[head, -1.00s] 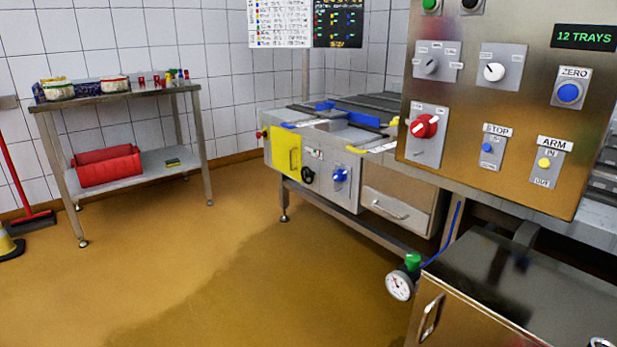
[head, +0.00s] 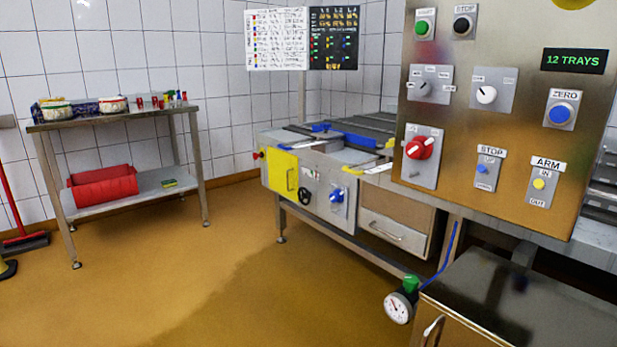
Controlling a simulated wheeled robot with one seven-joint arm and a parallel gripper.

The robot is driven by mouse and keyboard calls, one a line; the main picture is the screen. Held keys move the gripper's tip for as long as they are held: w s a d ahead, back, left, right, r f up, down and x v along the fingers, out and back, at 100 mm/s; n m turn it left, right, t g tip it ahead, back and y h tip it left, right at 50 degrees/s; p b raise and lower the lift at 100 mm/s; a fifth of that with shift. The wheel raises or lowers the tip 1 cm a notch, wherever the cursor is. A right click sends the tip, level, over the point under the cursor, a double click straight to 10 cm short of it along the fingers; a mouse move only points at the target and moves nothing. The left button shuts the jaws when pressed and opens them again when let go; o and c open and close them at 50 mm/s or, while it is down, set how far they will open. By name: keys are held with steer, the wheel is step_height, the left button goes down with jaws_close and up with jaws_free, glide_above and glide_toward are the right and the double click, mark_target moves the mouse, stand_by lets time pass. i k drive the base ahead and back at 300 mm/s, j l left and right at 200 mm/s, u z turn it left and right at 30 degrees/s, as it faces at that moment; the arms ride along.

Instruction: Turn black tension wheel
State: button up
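The black tension wheel (head: 305,196) is a small black handwheel on the front panel of the steel conveyor machine, in the middle of the head view. It sits between a yellow door (head: 282,171) on its left and a blue knob (head: 337,195) on its right. Nothing covers the wheel, but it is small at this distance. My gripper is not in view.
A steel control panel (head: 470,170) with knobs and buttons stands close at right. Below it are a steel cabinet (head: 520,300) and a pressure gauge (head: 398,307). A side table (head: 105,122) stands at left. The floor (head: 220,280) between is clear.

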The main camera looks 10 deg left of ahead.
mark_target(306, 195)
steer(key=i+j+u, duration=0.15)
steer(key=i+j, duration=0.4)
steer(key=i+j+u, duration=0.1)
steer(key=i+j, duration=0.5)
steer(key=i+j+u, duration=0.15)
steer(key=i+j, duration=0.4)
steer(key=i+j+u, duration=0.15)
steer(key=i+j, duration=0.25)
steer(key=i, duration=0.25)
